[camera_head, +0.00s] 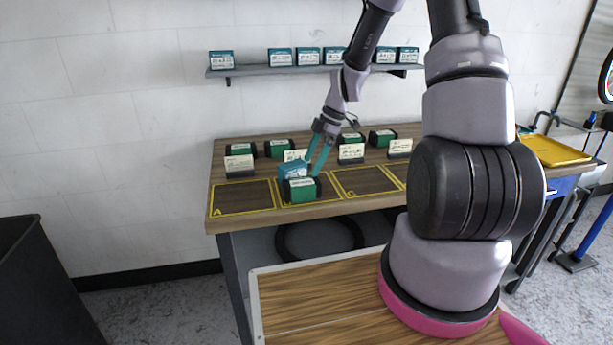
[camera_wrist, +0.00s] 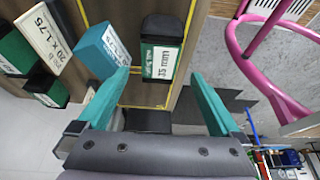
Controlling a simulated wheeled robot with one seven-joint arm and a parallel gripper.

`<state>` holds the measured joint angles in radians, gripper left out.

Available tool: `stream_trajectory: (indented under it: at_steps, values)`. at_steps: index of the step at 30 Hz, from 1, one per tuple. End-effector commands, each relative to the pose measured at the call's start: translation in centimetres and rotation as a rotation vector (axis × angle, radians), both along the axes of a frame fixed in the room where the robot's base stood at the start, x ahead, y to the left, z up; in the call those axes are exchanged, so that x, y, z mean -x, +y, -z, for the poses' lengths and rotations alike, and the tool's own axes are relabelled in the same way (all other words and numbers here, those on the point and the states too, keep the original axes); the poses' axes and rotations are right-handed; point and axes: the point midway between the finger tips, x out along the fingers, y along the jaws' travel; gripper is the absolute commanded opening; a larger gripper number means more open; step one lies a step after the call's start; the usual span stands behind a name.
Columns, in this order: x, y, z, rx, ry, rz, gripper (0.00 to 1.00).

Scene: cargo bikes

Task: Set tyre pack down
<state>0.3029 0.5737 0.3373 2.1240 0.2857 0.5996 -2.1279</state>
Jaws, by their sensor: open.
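My gripper (camera_head: 312,167) has teal fingers. It points down over the workbench (camera_head: 228,222), just above and behind a green-and-black tyre pack (camera_head: 302,190). That pack stands in the second yellow-outlined bay from the left, its white label up. In the wrist view, the pack (camera_wrist: 162,50) lies ahead of the gap between my fingertips (camera_wrist: 160,78), which are apart and hold nothing. A teal box (camera_head: 291,171) stands right behind the pack, slightly turned; in the wrist view, it (camera_wrist: 103,50) is beside the left finger. Whether that finger touches it, I cannot tell.
Bay A (camera_head: 240,198) and the bay to the right of the pack (camera_head: 365,181) look empty. Behind are cream label cards (camera_head: 239,163) and more green packs (camera_head: 279,148). A wall shelf (camera_head: 260,70) holds several teal boxes. A black tyre (camera_head: 320,238) lies beneath the bench.

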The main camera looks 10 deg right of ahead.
Motion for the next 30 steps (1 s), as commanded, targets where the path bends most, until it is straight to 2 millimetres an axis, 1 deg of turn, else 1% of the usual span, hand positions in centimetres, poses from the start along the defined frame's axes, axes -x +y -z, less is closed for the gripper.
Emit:
stream_trajectory:
  at_steps: [1,3,11,14,17,18,20,21,23,24,26,27,29,30]
  values:
    - [-0.1,-0.3,-0.8,0.000,-0.003,0.001,1.00]
    - [-0.1,-0.7,-1.5,-0.001,-0.002,0.002,1.00]
    - [0.0,-1.0,-2.7,0.004,0.000,0.009,1.00]
    - [0.3,-1.2,-4.4,0.025,0.002,0.070,1.00]
    - [1.1,-1.5,-7.8,0.061,0.006,0.201,1.00]
    - [1.6,-1.7,-9.5,0.075,0.007,0.274,1.00]
    - [2.6,-1.9,-12.1,0.091,0.006,0.393,1.00]
    - [3.3,-2.0,-13.8,0.097,0.006,0.476,1.00]
    - [4.5,-2.2,-16.3,0.097,0.003,0.601,1.00]
    - [5.5,-2.3,-17.8,0.093,0.002,0.684,1.00]
    - [6.9,-2.4,-20.1,0.076,-0.003,0.812,1.00]
    - [7.9,-2.4,-21.5,0.061,-0.005,0.895,1.00]
    - [9.6,-2.6,-23.5,0.028,-0.005,1.023,1.00]
    - [10.7,-2.6,-24.7,0.002,-0.007,1.106,1.00]
